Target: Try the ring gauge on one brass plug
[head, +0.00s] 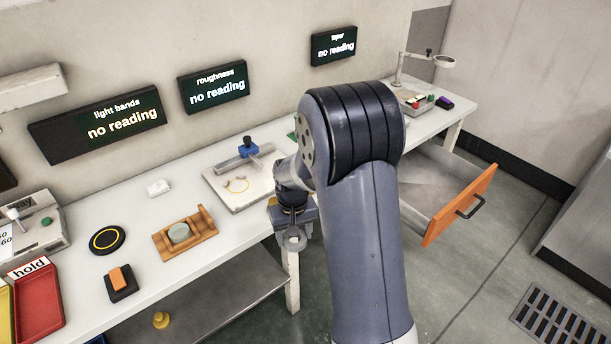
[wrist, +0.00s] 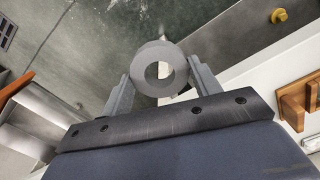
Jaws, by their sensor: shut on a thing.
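The ring gauge is a thick grey ring (wrist: 160,68) held between the two fingers of my gripper (wrist: 157,85). Its hole is open and empty, and the floor shows through it. In the head view the ring (head: 293,241) hangs under my gripper (head: 292,222), just off the bench's front edge. One brass plug (head: 161,320) stands low, below the bench top at the lower left. It also shows in the wrist view (wrist: 279,15), top right, well apart from the ring.
An open drawer (head: 467,207) with an orange front juts out right of my arm. The bench holds a wooden rest (head: 203,245) with a pale disc, a black round pad (head: 107,240), an orange-topped block (head: 120,280) and a red tray (head: 38,305). Displays say "no reading".

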